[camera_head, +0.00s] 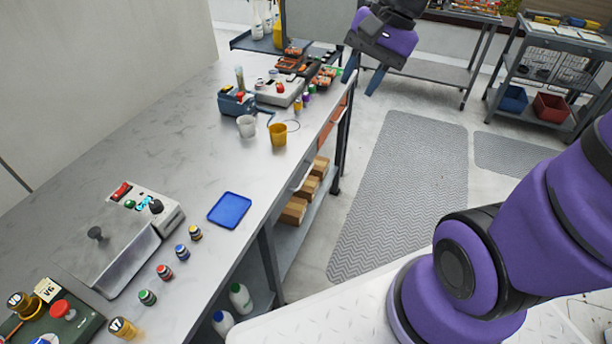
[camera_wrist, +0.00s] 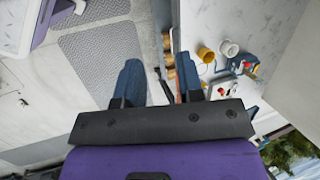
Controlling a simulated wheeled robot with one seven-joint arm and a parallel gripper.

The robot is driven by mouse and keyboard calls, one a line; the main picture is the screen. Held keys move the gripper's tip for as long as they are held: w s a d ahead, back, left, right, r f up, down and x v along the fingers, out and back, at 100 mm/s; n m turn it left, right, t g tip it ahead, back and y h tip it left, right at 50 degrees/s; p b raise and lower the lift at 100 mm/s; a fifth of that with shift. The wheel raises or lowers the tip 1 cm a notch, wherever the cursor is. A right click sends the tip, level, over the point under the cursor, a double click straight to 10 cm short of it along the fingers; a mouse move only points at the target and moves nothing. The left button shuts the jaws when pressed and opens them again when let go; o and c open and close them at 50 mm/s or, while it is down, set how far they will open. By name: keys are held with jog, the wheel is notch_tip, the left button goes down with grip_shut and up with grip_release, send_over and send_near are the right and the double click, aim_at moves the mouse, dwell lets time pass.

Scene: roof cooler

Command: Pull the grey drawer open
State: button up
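An orange drawer front (camera_head: 332,122) sits farther along the same edge. My gripper (camera_head: 359,87) is above and beyond the bench's far right end, apart from both drawers and pointing down. Its two blue fingers stand wide apart with nothing between them, also in the wrist view (camera_wrist: 158,85). The grey drawer cannot be made out clearly in the wrist view.
A yellow cup (camera_head: 278,134), a white cup (camera_head: 246,126) and a blue tray (camera_head: 230,210) stand on the bench. Cardboard boxes (camera_head: 294,210) lie on the shelf below. The floor with a grey mat (camera_head: 400,190) beside the bench is clear.

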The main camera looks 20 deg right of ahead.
aim_at(306, 174)
jog(key=w+d+f+m+t+y, duration=0.1)
jog(key=w+f+m+y, duration=0.3)
jog(key=w+f+m, duration=0.6)
jog(key=w+d+f+m+y, duration=0.2)
jog(key=w+f+m+y, duration=0.5)
jog(key=f, duration=0.5)
jog(key=w+d+f+m+t+h, duration=0.1)
jog(key=d+f+m+t+h, duration=0.3)
jog(key=f+m, duration=0.7)
jog(key=d+f+m+t, duration=0.1)
jog(key=f+m+t, duration=0.4)
jog(key=f+m, duration=0.6)
jog(key=w+a+f, duration=0.1)
jog(key=w+a, duration=0.1)
jog(key=w+a+f+n, duration=0.1)
jog(key=w+a, duration=0.2)
jog(key=w+a+f+n, duration=0.1)
jog(key=w+a+f, duration=0.1)
jog(key=shift+w+a, duration=0.15)
jog(key=shift+w, duration=0.2)
grip_shut()
